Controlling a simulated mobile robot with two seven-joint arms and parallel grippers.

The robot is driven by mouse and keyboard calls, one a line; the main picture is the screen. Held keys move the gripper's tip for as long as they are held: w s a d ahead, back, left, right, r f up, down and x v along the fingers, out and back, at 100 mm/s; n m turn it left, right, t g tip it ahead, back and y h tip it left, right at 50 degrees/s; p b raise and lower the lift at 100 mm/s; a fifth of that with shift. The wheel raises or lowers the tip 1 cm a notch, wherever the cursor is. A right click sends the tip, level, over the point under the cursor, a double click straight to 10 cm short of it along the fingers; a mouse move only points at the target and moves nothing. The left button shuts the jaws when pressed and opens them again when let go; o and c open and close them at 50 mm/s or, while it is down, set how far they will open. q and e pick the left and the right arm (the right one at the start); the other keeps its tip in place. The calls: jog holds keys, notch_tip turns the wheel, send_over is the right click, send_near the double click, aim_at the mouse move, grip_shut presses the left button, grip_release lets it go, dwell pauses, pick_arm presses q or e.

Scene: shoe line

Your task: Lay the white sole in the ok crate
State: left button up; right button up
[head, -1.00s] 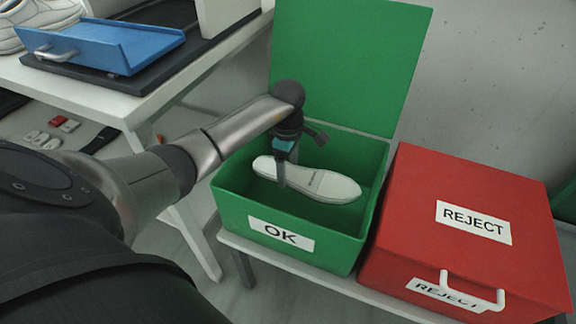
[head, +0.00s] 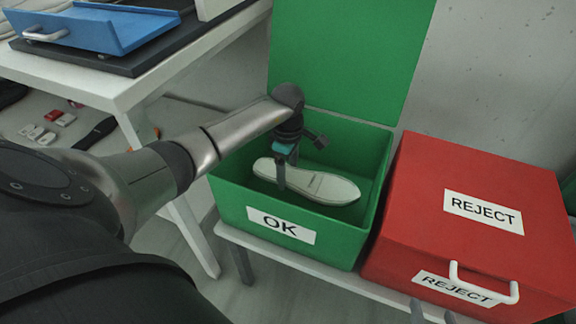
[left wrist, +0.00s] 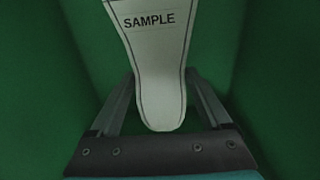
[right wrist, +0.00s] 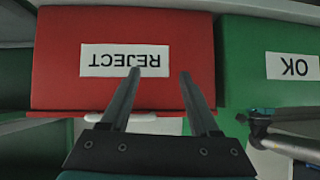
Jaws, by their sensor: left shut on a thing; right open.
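The white sole (head: 318,187) is inside the green ok crate (head: 232,203), whose lid (head: 345,60) stands open. In the left wrist view the sole (left wrist: 158,60) bears the word SAMPLE. My left gripper (head: 281,186) reaches down into the crate and is shut on one end of the sole, with a finger on each side. Whether the sole touches the crate floor I cannot tell. My right gripper (right wrist: 159,72) is open and empty in front of the red reject crate; its fingertips also show at the bottom of the head view.
The closed red reject crate (head: 420,210) with a white handle (head: 482,288) stands right of the ok crate. A white table (head: 110,88) with a blue tray (head: 85,28) is at the upper left. Small items lie below it.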

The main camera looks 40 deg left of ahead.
pick_arm(q)
jog(key=o, duration=1.4)
jog(key=shift+o, duration=0.2)
jog(key=shift+r, duration=0.15)
pick_arm(e)
jog(key=shift+d, duration=0.1)
pick_arm(q)
jog(key=shift+r+p, duration=0.7)
jog(key=shift+r, duration=0.4)
notch_tip(320, 180, up, 6)
jog(key=p, duration=0.3)
jog(key=shift+a+f, duration=0.1)
jog(key=shift+f, duration=0.05)
pick_arm(e)
jog(key=s+d+g+h, duration=0.3)
jog(key=s+d+g, duration=0.2)
jog(key=d, duration=0.1)
pick_arm(q)
notch_tip(320, 180, up, 7)
jog(key=p, duration=0.2)
jog(key=shift+p, duration=0.35)
pick_arm(e)
notch_tip(320, 180, down, 7)
jog(key=g, duration=0.1)
jog(key=shift+s+d+f+m+g, duration=0.2)
jog(key=shift+s+d+m+g, duration=0.1)
jog(key=shift+s, duration=0.1)
